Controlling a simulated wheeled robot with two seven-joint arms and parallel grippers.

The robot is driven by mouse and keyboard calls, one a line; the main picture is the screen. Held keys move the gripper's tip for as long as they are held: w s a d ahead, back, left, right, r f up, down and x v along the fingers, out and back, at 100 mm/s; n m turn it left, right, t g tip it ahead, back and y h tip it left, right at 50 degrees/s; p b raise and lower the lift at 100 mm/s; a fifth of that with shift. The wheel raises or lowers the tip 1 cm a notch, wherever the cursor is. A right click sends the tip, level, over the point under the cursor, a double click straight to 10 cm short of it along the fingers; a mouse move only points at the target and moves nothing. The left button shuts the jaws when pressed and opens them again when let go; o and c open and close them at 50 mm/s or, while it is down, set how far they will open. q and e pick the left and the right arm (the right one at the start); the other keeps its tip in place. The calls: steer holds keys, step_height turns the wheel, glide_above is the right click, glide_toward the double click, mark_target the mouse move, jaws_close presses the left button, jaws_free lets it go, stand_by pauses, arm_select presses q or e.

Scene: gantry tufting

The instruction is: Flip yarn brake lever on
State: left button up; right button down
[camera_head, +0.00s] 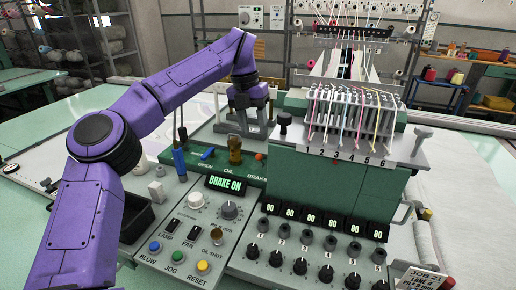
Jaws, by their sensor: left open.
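The display (226,184) in front reads BRAKE ON in green letters. My left gripper (246,128) hangs behind the panel, open, pointing down, with no object visible between its fingers. It appears apart from the brake lever. Its arm comes in from the left and arches over the console's left side. My right gripper is not in view.
A blue lever (207,153) and a brown oil bottle (235,150) stand on the panel, with a blue-handled tool (180,161) at left. The green tufting head (335,190) with coloured yarns rises close on the right. Knobs and buttons fill the front console.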

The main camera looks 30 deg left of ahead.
mark_target(259, 156)
arm_select(q)
steer(key=shift+n, duration=0.4)
steer(key=f, duration=0.3)
steer(key=d+f, duration=0.1)
steer(key=f, duration=0.2)
steer(key=f+p, duration=0.1)
steer(key=f, duration=0.3)
steer(key=shift+w+d, duration=0.15)
steer(key=shift+d, duration=0.05)
steer(key=shift+d+f, duration=0.15)
steer(key=shift+f, duration=0.1)
jaws_close()
